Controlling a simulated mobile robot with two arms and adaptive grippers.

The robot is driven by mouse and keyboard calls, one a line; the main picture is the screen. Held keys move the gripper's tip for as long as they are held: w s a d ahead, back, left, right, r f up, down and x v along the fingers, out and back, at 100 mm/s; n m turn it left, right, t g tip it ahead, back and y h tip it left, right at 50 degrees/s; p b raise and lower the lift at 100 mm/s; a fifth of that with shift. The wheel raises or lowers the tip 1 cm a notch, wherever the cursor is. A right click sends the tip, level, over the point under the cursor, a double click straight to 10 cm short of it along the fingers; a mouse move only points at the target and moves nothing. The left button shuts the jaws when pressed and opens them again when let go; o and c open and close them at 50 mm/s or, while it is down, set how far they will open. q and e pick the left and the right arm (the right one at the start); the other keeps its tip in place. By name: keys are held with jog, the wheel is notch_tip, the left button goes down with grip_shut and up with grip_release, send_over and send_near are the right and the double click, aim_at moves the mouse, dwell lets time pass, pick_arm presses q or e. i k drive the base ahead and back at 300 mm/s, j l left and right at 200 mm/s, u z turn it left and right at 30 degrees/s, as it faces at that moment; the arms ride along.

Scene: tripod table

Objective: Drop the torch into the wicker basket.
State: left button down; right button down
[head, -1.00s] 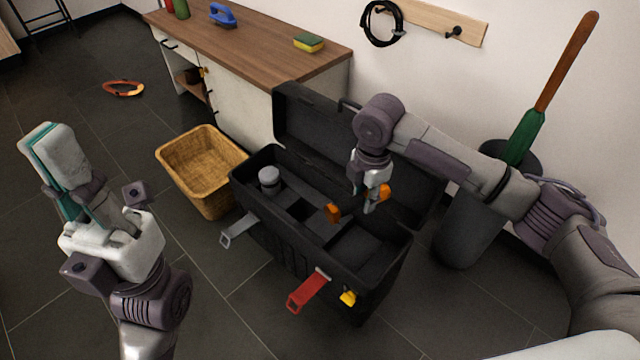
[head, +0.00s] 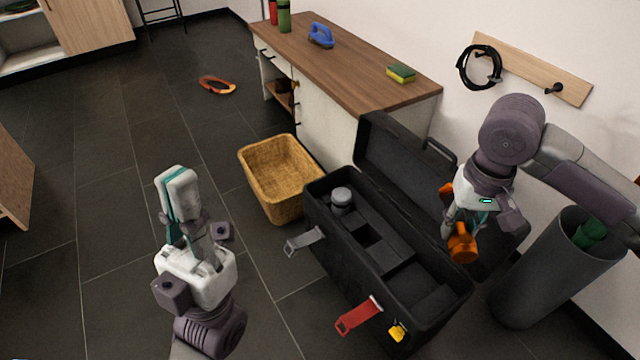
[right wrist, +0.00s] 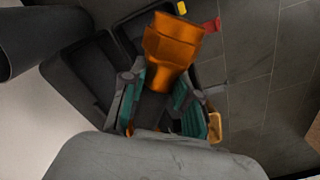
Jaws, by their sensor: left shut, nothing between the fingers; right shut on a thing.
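The torch (head: 463,244) is orange with a flared head. My right gripper (head: 462,222) is shut on it and holds it above the right part of the open black toolbox. In the right wrist view the torch (right wrist: 172,45) sticks out between the teal-padded fingers (right wrist: 158,105), which hide part of its body. The wicker basket (head: 279,177) stands on the floor left of the toolbox, open at the top and empty as far as I can see. My left gripper (head: 176,185) is shut and empty, in front of the basket to the left.
The black toolbox (head: 335,262), its lid raised, stands between my right gripper and the basket, with a grey cylinder (head: 341,197) inside. A cabinet (head: 365,75) stands behind. A grey bin (head: 545,275) is at the right. An orange ring-like object (head: 217,85) lies on the floor.

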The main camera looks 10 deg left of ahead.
aim_at(284, 187)
jog(key=i+j, duration=0.1)
jog(key=j, duration=0.3)
jog(key=i+j, duration=0.1)
jog(key=j, duration=0.35)
jog(key=j+u, duration=0.1)
jog(key=j, duration=0.3)
jog(key=i+j, duration=0.15)
jog(key=j, duration=0.3)
jog(key=i+j, duration=0.1)
jog(key=j, duration=0.3)
jog(key=i+u, duration=0.15)
jog(key=i, duration=0.85)
jog(key=i+l, duration=0.2)
